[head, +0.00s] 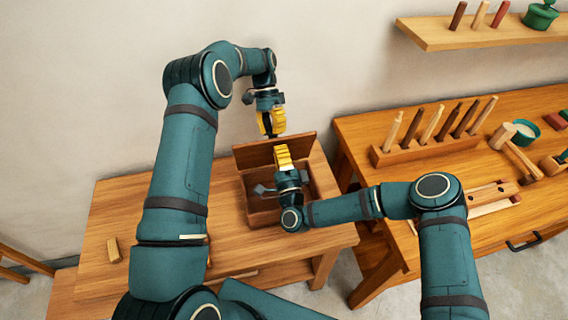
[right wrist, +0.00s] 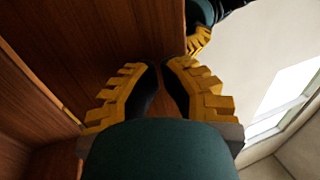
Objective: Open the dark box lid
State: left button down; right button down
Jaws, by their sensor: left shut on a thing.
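The dark wooden box (head: 262,214) stands on the left wooden table. Its lid (head: 243,158) is raised, standing up along the back, and the dark inside of the box shows. My left gripper (head: 272,130) is above and behind the lid, shut on its upper edge. Its yellow finger (right wrist: 199,40) also shows at the edge of the wooden panel in the right wrist view. My right gripper (head: 282,154) is over the box, in front of the lid. Its two fingertips (right wrist: 160,64) are close together in the right wrist view; nothing held shows between them.
A small wooden block (head: 113,250) lies at the left of the table (head: 130,210). A workbench (head: 420,175) at the right carries a rack of upright pegs (head: 425,146), a mallet (head: 512,145) and a cup (head: 526,131). A shelf (head: 470,30) hangs on the wall.

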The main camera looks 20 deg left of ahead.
pick_arm(q)
jog(key=shift+s+a+f, duration=0.25)
jog(key=shift+a+f, duration=0.05)
jog(key=shift+f, duration=0.4)
pick_arm(e)
jog(key=shift+w+a, duration=0.1)
jog(key=shift+w, duration=0.1)
pick_arm(q)
jog(key=shift+w, duration=0.1)
pick_arm(e)
jog(key=shift+w+a+r+g, duration=0.15)
jog(key=shift+w+a+g, duration=0.05)
jog(key=shift+w, duration=0.2)
jog(key=shift+w+a+r+g, duration=0.1)
jog(key=shift+w+a+g, duration=0.1)
jog(key=shift+w, duration=0.2)
pick_arm(q)
jog(key=c, duration=0.9)
grip_release()
jog(key=shift+o, duration=1)
jog(key=shift+d, duration=0.15)
jog(key=shift+r, duration=0.1)
